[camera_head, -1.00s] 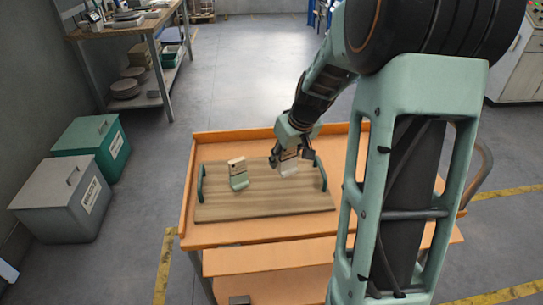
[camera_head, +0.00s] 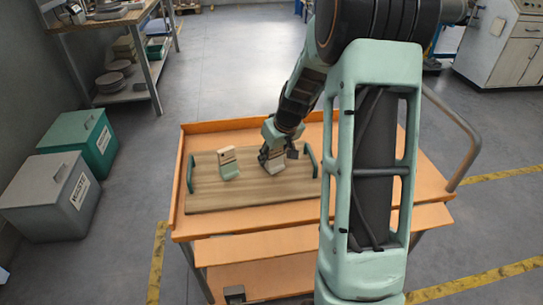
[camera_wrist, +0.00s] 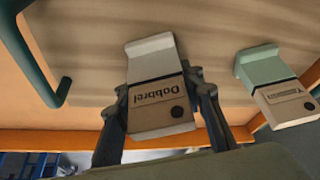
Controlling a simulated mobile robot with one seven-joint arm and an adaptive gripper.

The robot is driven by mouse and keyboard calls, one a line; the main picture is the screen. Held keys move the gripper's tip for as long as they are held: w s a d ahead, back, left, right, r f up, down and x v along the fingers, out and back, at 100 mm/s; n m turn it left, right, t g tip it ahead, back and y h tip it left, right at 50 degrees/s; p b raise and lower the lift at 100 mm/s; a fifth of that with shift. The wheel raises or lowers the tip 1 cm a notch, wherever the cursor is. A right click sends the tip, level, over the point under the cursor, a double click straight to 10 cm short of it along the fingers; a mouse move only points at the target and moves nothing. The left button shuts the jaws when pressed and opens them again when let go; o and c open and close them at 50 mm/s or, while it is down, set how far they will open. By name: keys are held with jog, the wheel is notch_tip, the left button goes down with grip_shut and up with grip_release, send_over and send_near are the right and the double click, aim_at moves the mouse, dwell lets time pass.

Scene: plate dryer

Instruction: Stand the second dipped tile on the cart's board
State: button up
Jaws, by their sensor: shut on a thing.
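In the head view this tile (camera_head: 274,167) is upright over the right half of the cart's wooden board (camera_head: 255,193). Its foot is at the board's surface; I cannot tell whether it touches. A second tile, tan with a pale green foot (camera_head: 229,165), stands on the board to its left, apart from it. It also shows in the wrist view (camera_wrist: 275,85).
The board has green handles at its left (camera_head: 190,172) and right (camera_head: 311,160) ends. It lies on an orange cart (camera_head: 190,224) with a raised rim. Grey (camera_head: 50,200) and green (camera_head: 88,142) bins stand left of the cart. Bare board lies in front of both tiles.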

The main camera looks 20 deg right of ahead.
jog(key=o, duration=1.2)
jog(key=shift+f, duration=0.1)
jog(key=shift+r, duration=0.45)
jog(key=p+v, duration=0.1)
jog(key=v, duration=1)
jog(key=shift+s+d+r+p, duration=0.1)
jog(key=shift+s+r+p, duration=0.1)
jog(key=shift+p, duration=0.2)
